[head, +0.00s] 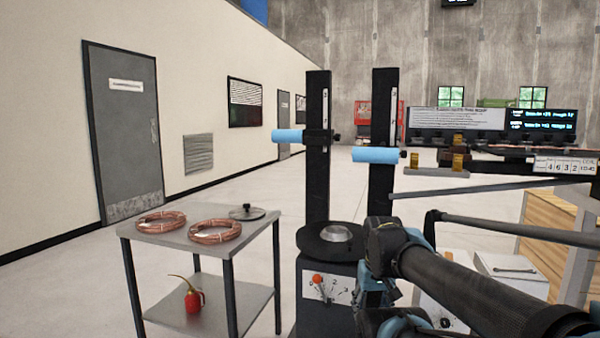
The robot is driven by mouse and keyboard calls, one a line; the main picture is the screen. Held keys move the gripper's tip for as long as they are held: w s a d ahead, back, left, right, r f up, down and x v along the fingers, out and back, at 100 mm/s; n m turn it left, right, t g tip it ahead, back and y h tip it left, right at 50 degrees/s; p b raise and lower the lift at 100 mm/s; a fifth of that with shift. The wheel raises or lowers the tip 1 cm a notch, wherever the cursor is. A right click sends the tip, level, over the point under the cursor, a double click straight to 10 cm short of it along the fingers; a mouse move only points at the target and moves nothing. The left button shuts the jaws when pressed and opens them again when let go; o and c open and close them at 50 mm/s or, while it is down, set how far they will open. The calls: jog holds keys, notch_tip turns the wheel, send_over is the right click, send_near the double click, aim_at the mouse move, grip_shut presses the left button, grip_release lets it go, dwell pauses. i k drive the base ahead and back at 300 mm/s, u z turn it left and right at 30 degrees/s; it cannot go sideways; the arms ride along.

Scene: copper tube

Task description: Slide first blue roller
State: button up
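One blue roller (287,136) is on the left post (317,180), a little higher. The other blue roller (375,155) is on the right post (383,195). Each roller has a dark knob on the right side of its post. The frame does not show which roller counts as the first. My arm reaches in from the lower right, below and in front of the right post. I cannot make out my gripper's fingers; nothing of mine touches either roller.
A black round turntable (320,247) on a dark machine base with a dial (325,289) stands at the posts' foot. A grey two-shelf table (190,232) at left holds two copper coils (214,231). A horizontal bar machine (530,163) is at right. Open floor lies behind.

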aim_at(300, 137)
jog(key=z, duration=0.55)
jog(key=k, duration=1.25)
jog(key=z, duration=0.3)
jog(key=i, duration=0.4)
jog(key=u, duration=0.9)
jog(key=i, duration=0.75)
jog(key=u, duration=0.75)
jog(key=i, duration=0.5)
jog(key=u, duration=0.25)
